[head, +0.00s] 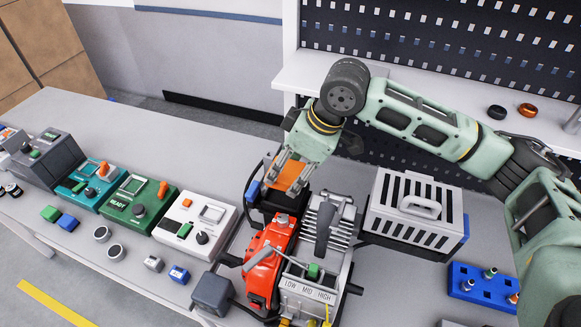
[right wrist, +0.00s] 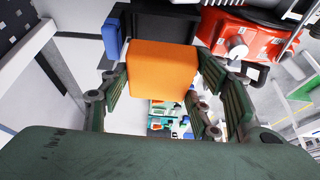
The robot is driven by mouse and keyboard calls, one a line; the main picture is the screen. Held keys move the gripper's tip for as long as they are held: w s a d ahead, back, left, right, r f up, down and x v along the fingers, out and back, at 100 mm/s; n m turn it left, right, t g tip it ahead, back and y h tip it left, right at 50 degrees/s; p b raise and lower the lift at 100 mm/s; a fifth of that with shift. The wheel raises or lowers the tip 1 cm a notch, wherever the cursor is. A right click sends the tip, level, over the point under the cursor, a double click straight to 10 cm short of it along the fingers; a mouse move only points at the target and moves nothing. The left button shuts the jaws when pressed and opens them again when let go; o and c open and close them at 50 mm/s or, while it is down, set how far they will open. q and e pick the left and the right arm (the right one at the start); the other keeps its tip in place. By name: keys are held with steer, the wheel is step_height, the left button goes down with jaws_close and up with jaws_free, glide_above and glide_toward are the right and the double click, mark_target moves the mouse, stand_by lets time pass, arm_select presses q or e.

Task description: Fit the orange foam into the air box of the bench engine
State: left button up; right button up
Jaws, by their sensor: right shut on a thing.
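My right gripper (head: 291,178) is shut on the orange foam (head: 287,174) and holds it at the black air box (head: 268,197) of the bench engine (head: 273,245). In the right wrist view the foam (right wrist: 162,70) is a square orange block between the green fingers of the gripper (right wrist: 162,85). The open-looking black air box (right wrist: 165,25) is just beyond its upper edge there. I cannot tell whether the foam touches the box. The engine has a red body and a grey finned cylinder. My left gripper is not in view.
A blue clip-like part (head: 253,191) sits at the air box's left side. A vented grey cover with a handle (head: 414,206) stands right of the engine. A blue tray (head: 480,284) lies at the right. Control boxes (head: 196,226) line the bench to the left.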

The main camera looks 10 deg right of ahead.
mark_target(290, 198)
steer(key=shift+f+b, duration=1.45)
steer(key=shift+b, duration=0.05)
steer(key=shift+f, duration=1.1)
steer(key=shift+s+f, duration=0.35)
steer(key=shift+f, duration=0.4)
steer(key=shift+c, duration=1.4)
steer(key=shift+d, duration=0.1)
steer(key=o, duration=1)
steer(key=shift+f, duration=0.1)
steer(key=o, duration=0.4)
steer(key=shift+w, duration=0.25)
steer(key=shift+o, duration=0.2)
